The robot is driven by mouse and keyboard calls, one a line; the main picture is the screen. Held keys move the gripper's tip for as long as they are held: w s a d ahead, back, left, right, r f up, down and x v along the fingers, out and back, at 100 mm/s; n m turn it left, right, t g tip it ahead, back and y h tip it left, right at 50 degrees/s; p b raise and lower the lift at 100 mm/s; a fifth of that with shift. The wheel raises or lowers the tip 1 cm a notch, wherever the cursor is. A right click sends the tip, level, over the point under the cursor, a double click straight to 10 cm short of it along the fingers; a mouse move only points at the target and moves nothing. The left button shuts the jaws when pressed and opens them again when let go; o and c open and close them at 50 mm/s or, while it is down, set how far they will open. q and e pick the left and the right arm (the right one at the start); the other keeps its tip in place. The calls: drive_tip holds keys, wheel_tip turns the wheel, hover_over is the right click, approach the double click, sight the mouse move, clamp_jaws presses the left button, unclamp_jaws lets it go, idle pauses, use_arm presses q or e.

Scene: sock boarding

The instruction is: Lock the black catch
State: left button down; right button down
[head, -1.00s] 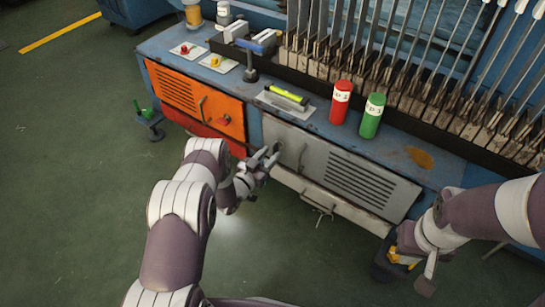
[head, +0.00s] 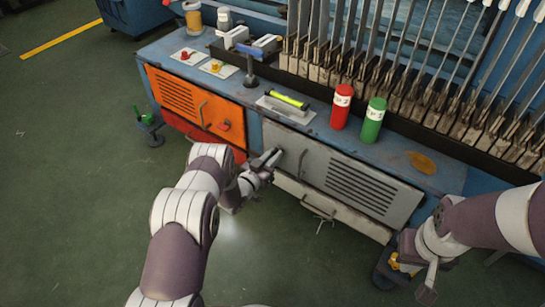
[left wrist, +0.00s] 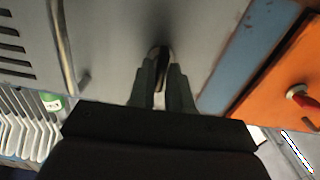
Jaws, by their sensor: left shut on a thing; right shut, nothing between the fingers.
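The black catch (left wrist: 162,58) is on the grey cabinet door (left wrist: 110,40) in the left wrist view, upright between my fingertips. My left gripper (left wrist: 161,88) is shut on it, with its fingers pointing at the door. In the head view my left gripper (head: 268,164) is at the left edge of the grey door (head: 350,180), and the catch is hidden there behind the fingers. My right gripper (head: 428,282) is shut and empty, low at the right, apart from the cabinet.
The orange door (head: 185,95) with a red knob (head: 224,125) is left of the grey door. A curved door handle (left wrist: 64,45) is close beside my left gripper. A red can (head: 341,106) and a green can (head: 373,118) stand on the bench. The green floor in front is open.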

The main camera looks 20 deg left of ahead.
use_arm(q)
drive_tip(key=shift+a+f+n, duration=0.1)
drive_tip(key=shift+f+n, duration=0.05)
drive_tip(key=shift+n, duration=4.15)
drive_tip(key=shift+a+f+n, duration=0.1)
drive_tip(key=shift+f+n, duration=0.05)
drive_tip(key=shift+n, duration=4.15)
drive_tip(key=c, duration=1.2)
unclamp_jaws()
